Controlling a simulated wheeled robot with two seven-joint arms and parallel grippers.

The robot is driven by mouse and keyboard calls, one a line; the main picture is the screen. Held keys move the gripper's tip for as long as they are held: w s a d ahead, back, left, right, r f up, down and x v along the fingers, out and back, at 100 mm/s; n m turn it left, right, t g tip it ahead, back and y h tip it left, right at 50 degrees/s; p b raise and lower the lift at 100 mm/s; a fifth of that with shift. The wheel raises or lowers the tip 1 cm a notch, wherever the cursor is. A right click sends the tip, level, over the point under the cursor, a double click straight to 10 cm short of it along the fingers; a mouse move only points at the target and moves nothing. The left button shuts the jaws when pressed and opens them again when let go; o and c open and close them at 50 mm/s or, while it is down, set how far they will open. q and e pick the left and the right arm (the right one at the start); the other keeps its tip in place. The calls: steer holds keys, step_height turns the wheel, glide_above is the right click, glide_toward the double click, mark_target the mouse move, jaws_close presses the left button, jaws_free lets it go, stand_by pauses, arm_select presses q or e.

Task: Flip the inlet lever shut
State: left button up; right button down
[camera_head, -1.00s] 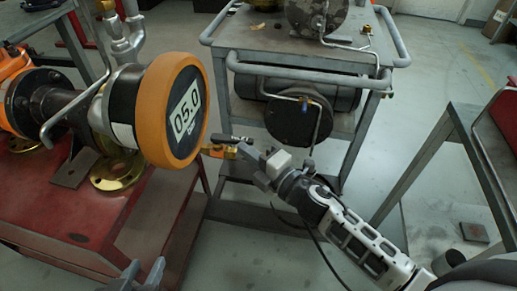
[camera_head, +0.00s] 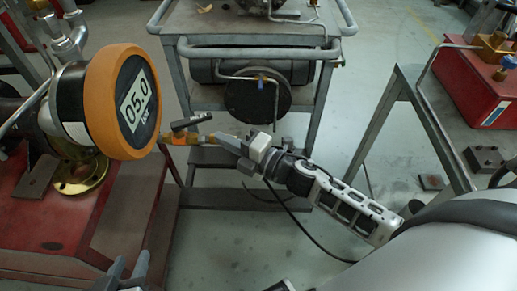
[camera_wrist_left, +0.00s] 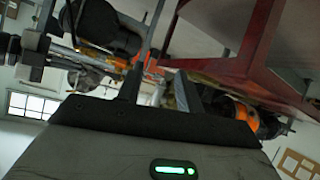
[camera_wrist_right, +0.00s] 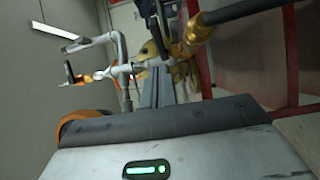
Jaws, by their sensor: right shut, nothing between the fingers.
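The lever with a dark handle (camera_head: 190,121) sits above a small brass valve body (camera_head: 180,138), just right of the big orange-rimmed gauge (camera_head: 122,100) in the head view. My right gripper (camera_head: 222,142) is shut and empty, with its tips close to the right of the brass body; I cannot tell if they touch. In the right wrist view its fingers (camera_wrist_right: 157,88) are together, near brass fittings (camera_wrist_right: 190,38) and a dark bar. My left gripper (camera_head: 127,272) is open and empty, low in the head view; its fingers (camera_wrist_left: 157,90) stand apart in the left wrist view.
A red bench (camera_head: 70,220) stands at the left under the gauge assembly. A grey cart (camera_head: 250,30) with a dark cylinder stands behind my right gripper. A grey frame (camera_head: 375,125) and red box (camera_head: 470,95) are at the right.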

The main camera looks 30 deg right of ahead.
arm_select(q)
steer(key=shift+w+f, duration=0.15)
steer(key=shift+f, duration=0.05)
arm_select(e)
steer(key=d+v, duration=0.1)
steer(key=v, duration=0.7)
steer(key=shift+w, duration=0.4)
steer(key=shift+f, duration=0.1)
arm_select(q)
steer(key=c, duration=0.7)
jaws_close()
steer(key=shift+f, duration=0.1)
arm_select(e)
steer(key=s+a+f+m+g+h, duration=0.2)
steer(key=s+m, duration=0.3)
steer(key=m, duration=0.6)
steer(key=s+a+f+m+g+h, duration=0.1)
steer(key=s+a+f+m+h, duration=0.2)
steer(key=m, duration=0.8)
steer(key=shift+s+a+m+g+h, duration=0.3)
steer(key=shift+s+g, duration=0.1)
steer(key=shift+s, duration=0.5)
